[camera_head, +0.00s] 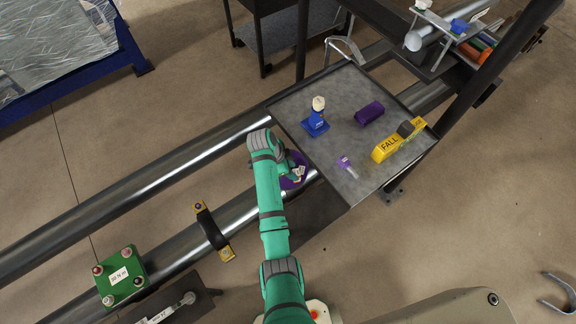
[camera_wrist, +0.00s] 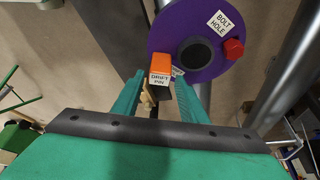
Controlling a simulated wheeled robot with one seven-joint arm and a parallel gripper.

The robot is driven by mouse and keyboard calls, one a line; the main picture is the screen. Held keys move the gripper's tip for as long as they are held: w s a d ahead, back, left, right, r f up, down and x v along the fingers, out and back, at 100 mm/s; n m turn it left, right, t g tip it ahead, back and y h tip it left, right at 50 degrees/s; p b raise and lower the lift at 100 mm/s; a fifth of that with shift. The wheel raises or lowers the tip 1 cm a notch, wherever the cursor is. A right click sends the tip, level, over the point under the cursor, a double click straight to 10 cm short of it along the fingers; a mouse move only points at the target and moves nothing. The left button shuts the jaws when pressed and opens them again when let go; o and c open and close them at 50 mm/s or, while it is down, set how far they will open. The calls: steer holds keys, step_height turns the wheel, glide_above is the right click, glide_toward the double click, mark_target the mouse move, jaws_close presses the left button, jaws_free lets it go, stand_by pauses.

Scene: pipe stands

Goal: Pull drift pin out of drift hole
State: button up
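The drift pin (camera_wrist: 160,70) shows an orange head with a "DRIFT PIN" label in the wrist view. It stands in front of the lower left of a purple flange disc (camera_wrist: 213,22). The hole it sits in is hidden behind it. My gripper (camera_wrist: 160,82) has its green fingers on either side of the pin's head, with a visible gap at the left finger, so it looks open. In the head view my gripper (camera_head: 292,168) is at the purple flange (camera_head: 291,183) on the near pipe; the pin is not clear there.
The flange carries a "BOLT HOLE" label, a dark central opening and a red knob (camera_wrist: 234,49). To the right of my arm, a grey table (camera_head: 340,100) holds a blue stand (camera_head: 316,122), a purple cylinder (camera_head: 369,112) and a yellow "FALL" item (camera_head: 392,145). Long pipes (camera_head: 150,180) run left.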

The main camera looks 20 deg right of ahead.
mark_target(296, 173)
steer(key=shift+x, duration=2.6)
steer(key=c, duration=0.9)
steer(key=shift+r, duration=0.7)
steer(key=shift+r, duration=3.9)
